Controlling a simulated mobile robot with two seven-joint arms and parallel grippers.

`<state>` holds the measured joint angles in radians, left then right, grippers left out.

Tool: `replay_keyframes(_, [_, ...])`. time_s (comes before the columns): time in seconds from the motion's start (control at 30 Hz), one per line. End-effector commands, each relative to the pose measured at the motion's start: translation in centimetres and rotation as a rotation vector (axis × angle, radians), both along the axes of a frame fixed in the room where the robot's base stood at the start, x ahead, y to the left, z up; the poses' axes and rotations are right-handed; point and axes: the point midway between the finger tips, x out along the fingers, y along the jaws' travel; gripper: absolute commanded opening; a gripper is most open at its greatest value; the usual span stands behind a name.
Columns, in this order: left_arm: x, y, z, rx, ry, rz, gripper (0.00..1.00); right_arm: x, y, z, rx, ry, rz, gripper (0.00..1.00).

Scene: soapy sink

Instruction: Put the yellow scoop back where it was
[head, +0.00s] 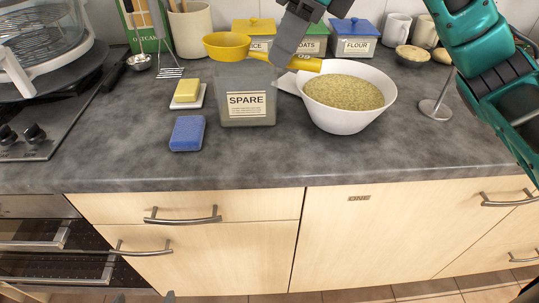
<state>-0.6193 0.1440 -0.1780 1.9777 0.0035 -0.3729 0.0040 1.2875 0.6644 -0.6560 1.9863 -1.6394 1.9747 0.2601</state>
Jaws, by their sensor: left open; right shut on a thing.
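The yellow scoop (227,46) is held level above the counter, its round cup over the clear container labelled SPARE (248,108). Its handle reaches right towards the white bowl. My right gripper (283,58) comes from the top right and is shut on the scoop's handle. The scoop's inside shows yellow; I cannot tell if anything lies in it. The white bowl (345,122), full of pale grain, stands right of the SPARE container. Only the tips of my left gripper (145,298) show at the bottom edge, apart and empty, below the counter front.
Labelled canisters with yellow (254,26), green and blue (354,27) lids stand at the back. A blue sponge (187,133) and a yellow block (187,90) on a white dish lie left of SPARE. The front counter is clear.

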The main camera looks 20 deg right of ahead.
Motion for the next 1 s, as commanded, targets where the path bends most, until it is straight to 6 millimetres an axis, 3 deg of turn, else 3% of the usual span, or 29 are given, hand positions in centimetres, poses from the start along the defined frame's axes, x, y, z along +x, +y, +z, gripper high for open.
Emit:
replay_keyframes(0.1, [0.0,0.0,-0.7,-0.001,0.006,-0.001,1.0,-0.1,0.0,-3.5,-0.002,0.008,0.001,0.0])
replay_keyframes(0.4, [0.3,-0.5,-1.0,-0.011,0.002,-0.007,1.0,-0.1,0.0,-11.3,-0.001,0.006,-0.002,0.0])
replay_keyframes(1.0, [0.5,-1.0,-1.3,-0.019,0.002,-0.017,1.0,0.0,0.0,-18.4,-0.001,0.002,-0.001,0.0])
